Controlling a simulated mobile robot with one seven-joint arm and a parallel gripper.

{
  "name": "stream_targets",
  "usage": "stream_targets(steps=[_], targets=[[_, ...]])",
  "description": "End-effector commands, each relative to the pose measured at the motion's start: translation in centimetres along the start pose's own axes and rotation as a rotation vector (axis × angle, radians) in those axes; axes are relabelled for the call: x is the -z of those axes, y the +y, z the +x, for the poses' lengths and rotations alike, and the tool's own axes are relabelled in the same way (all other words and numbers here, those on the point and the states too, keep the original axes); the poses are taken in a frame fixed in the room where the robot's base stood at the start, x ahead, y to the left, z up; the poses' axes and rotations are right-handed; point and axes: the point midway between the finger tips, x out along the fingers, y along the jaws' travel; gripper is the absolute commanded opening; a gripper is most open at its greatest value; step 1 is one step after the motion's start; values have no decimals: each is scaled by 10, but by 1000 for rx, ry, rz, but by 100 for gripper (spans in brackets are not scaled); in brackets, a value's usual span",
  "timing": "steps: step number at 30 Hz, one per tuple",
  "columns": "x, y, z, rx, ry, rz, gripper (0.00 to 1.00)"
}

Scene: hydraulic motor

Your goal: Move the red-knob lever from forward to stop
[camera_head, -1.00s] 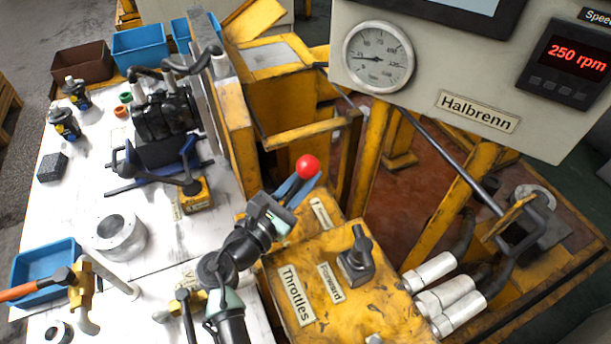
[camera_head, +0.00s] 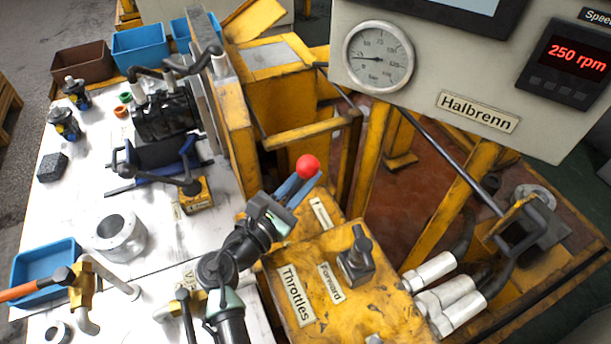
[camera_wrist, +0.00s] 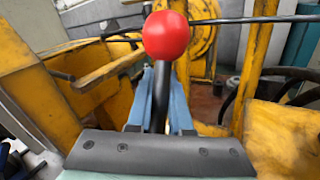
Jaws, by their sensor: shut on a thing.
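The red knob (camera_head: 308,166) tops a dark lever rising at the far left of the yellow throttle box (camera_head: 330,313). In the wrist view the red knob (camera_wrist: 166,35) stands above my fingertips, and the black lever shaft (camera_wrist: 160,95) runs down between the two blue fingers. My gripper (camera_head: 300,188) is shut on the lever shaft just below the knob. The lever's base and slot are hidden behind my gripper. A "Forward" label (camera_head: 331,283) and a "Throttles" label (camera_head: 294,295) are on the box.
A black knobbed lever (camera_head: 357,250) stands on the same box, right of my arm. A grey panel (camera_head: 425,90) with a gauge (camera_head: 378,57) and a 250 rpm display (camera_head: 577,60) hangs at upper right. Yellow frame bars (camera_head: 310,130) stand behind the red knob.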

Motion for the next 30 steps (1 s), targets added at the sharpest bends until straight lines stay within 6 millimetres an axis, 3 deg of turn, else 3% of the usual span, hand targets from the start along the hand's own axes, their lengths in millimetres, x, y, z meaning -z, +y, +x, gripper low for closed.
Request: stream_targets(steps=[8,21,30], targets=[[2,2,-4,-9,-32,-23,0],[-10,28,-41,-82,-336,-211,0],[-14,31,-44,-88,-363,-228,0]])
